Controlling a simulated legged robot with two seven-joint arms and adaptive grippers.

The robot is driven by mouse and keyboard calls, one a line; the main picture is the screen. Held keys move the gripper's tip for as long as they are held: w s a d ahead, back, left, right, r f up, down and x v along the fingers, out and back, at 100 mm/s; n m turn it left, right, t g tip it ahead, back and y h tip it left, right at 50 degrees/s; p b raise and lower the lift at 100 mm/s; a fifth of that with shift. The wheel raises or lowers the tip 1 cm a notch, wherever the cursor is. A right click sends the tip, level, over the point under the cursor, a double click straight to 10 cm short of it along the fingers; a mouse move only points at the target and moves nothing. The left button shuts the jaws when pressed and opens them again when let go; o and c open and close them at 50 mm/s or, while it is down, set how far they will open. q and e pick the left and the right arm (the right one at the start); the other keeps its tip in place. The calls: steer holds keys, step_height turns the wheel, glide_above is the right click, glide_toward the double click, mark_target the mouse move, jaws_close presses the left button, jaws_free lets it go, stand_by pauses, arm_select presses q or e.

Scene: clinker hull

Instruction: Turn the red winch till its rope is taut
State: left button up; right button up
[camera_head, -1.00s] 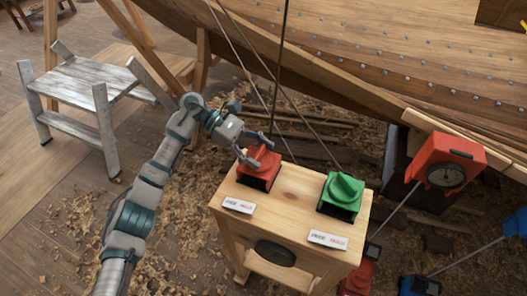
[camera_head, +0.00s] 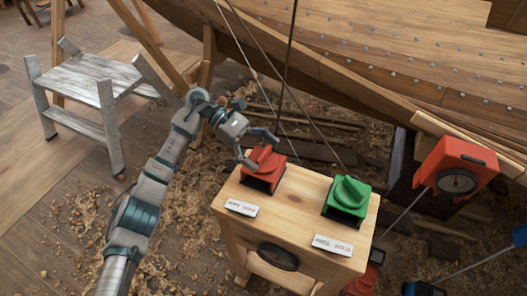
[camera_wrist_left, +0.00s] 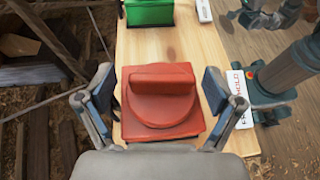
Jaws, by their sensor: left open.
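The red winch (camera_head: 262,172) sits on the left part of a wooden stand (camera_head: 300,205). In the left wrist view the red winch (camera_wrist_left: 162,98) shows a round drum with a raised bar across its top. My left gripper (camera_head: 260,148) is at the red winch. In the left wrist view my left gripper (camera_wrist_left: 160,95) is open, with one finger on each side of the winch and gaps between pads and bar. Ropes (camera_head: 283,80) run up from behind the winch towards the hull; I cannot tell how taut its rope is. My right gripper is not in view.
A green winch (camera_head: 347,198) stands on the right of the same stand, with label cards (camera_head: 333,245) in front. A red box with a dial (camera_head: 457,172) is farther right. A grey step stool (camera_head: 85,85) stands at left. The hull (camera_head: 380,60) fills the back.

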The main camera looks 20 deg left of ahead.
arm_select(q)
steer(key=shift+a+r, duration=0.15)
steer(key=shift+a, duration=0.05)
steer(key=v, duration=0.7)
steer(key=shift+w+a, duration=0.1)
